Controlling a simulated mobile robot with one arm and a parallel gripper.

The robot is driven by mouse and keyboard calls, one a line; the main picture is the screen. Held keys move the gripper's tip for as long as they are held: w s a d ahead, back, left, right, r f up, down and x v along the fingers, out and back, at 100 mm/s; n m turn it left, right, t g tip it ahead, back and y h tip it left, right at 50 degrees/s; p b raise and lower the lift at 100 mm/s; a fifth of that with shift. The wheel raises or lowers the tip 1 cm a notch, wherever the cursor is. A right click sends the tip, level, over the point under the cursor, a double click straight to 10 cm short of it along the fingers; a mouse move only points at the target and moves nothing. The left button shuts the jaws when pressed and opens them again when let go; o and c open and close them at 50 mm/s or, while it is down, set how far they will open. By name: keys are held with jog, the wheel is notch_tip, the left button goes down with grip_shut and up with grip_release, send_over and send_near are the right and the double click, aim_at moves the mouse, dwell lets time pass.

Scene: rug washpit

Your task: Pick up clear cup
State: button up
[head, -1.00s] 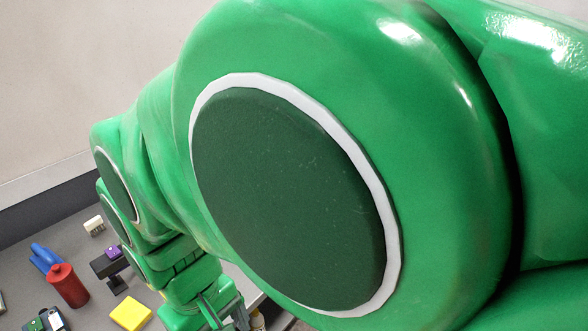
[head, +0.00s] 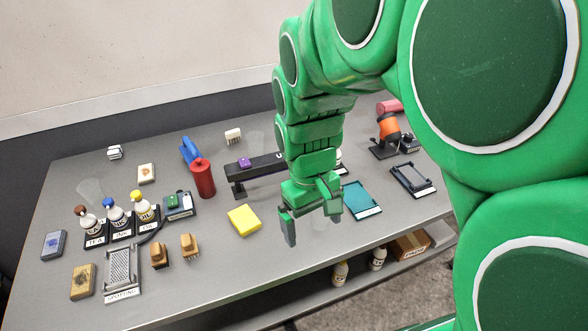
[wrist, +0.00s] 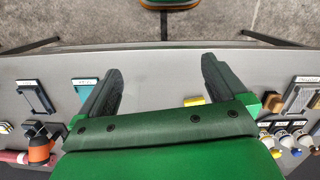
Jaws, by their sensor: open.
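A clear cup (head: 91,190) stands at the left of the table, behind the bottles. A second faint clear cup (head: 256,142) stands at the back, behind the dark raised rack. A faint see-through shape below my gripper may be another clear cup, but I cannot be sure. My gripper (head: 311,221) is open and points down over the front middle of the table, right of the yellow sponge. In the wrist view my gripper (wrist: 161,72) has its fingers wide apart, with no cup clearly visible between them.
A yellow sponge (head: 244,220), red cylinder (head: 202,178) and dark rack (head: 256,169) are left of my gripper. A teal tray (head: 362,201) and orange tool (head: 389,127) are to its right. Bottles (head: 117,214) and brushes crowd the left. The table's front edge is close.

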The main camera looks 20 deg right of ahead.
aim_at(322, 214)
jog(key=w+d+f+n, duration=0.1)
jog(key=w+d+f, duration=0.2)
jog(key=w, duration=0.1)
jog(key=w+d+f, duration=0.3)
jog(key=w, duration=0.2)
jog(key=w+d+f+n, duration=0.1)
jog(key=w+d+f, duration=0.3)
jog(key=w, duration=0.1)
jog(key=shift+f+n, duration=0.1)
jog(key=shift+n, duration=0.2)
jog(key=shift+w+f, duration=0.1)
jog(key=shift+f, duration=0.05)
jog(key=shift+d+f, duration=0.1)
jog(key=shift+f, duration=0.5)
jog(key=shift+s+a+f, duration=0.15)
jog(key=shift+f, duration=1.2)
jog(key=shift+s+a+f, duration=0.1)
jog(key=shift+f, duration=1.85)
jog(key=shift+d, duration=0.1)
jog(key=c, duration=1.1)
